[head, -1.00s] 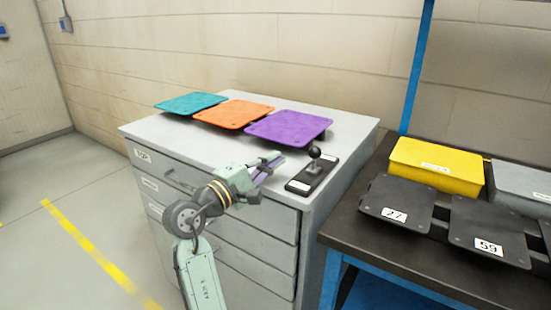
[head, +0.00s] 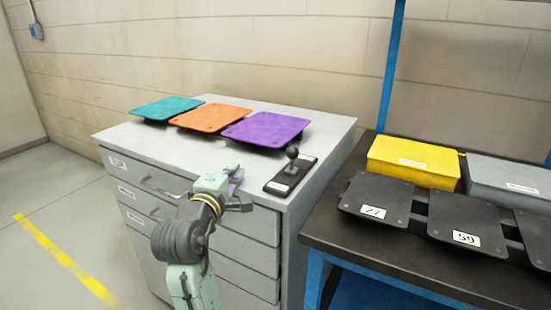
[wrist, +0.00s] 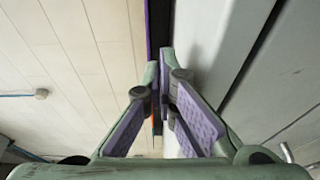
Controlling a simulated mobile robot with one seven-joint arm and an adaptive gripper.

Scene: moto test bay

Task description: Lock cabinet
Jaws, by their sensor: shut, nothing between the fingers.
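The grey drawer cabinet (head: 262,262) stands in front of me, its visible drawers looking closed. On the front right of its top is a black plate with an upright lever (head: 292,158) ending in a ball knob. My gripper (head: 238,180) is at the cabinet's front top edge, left of the lever and apart from it. In the wrist view my gripper's fingertips (wrist: 164,75) are together with nothing between them. The cabinet's grey surface (wrist: 228,50) shows on the right there, with a dark gap. The lever cannot be made out in the wrist view.
Teal (head: 165,108), orange (head: 210,117) and purple (head: 265,129) panels lie across the cabinet top. To the right is a dark workbench (head: 345,238) with a yellow box (head: 413,160), a grey box (head: 508,182) and numbered black plates (head: 376,200). Open floor (head: 60,215) lies left.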

